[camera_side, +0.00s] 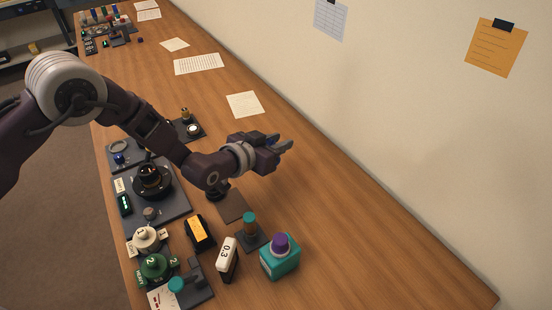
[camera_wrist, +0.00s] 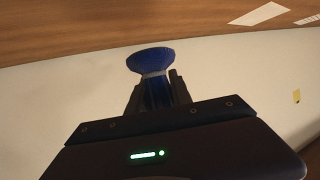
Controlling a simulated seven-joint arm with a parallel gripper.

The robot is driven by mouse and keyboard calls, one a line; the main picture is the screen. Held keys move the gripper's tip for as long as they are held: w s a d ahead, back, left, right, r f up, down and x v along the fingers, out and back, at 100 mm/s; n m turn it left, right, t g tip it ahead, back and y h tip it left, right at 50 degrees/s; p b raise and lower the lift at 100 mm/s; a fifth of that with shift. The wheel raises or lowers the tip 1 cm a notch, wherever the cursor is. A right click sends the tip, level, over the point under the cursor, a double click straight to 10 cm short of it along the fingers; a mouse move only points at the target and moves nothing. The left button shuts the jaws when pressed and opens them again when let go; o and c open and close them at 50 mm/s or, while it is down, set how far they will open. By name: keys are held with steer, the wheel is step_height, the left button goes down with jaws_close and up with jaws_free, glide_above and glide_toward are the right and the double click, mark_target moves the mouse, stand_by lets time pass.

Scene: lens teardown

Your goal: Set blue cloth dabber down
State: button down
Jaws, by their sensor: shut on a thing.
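The blue cloth dabber (camera_wrist: 151,60) is held in my gripper (camera_wrist: 155,92) in the wrist view. Its wide round blue head points away from the palm, and its narrower blue stem sits between the two dark fingers. In the side view my gripper (camera_side: 287,144) is stretched out above the right half of the bench, apart from the parts below. Only a little blue shows between the fingers there. The lower end of the stem is hidden by the gripper body in the wrist view.
A teal box with a purple top (camera_side: 280,262), a white 0.3 block (camera_side: 227,256) and a teal-capped post (camera_side: 250,226) stand nearest below. A dark tray (camera_side: 176,208) bears a black lens part. The wooden bench (camera_side: 350,245) is clear at right, up to the wall.

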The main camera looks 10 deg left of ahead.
steer(key=r, duration=0.1)
steer(key=n+y, duration=0.8)
steer(key=y, duration=0.2)
glide_above(204, 151)
step_height(204, 151, down, 9)
steer(key=shift+f+t, duration=0.15)
steer(key=shift+t, duration=0.15)
steer(key=c, duration=1.2)
jaws_free()
steer(key=shift+f, duration=0.15)
steer(key=shift+o, duration=0.3)
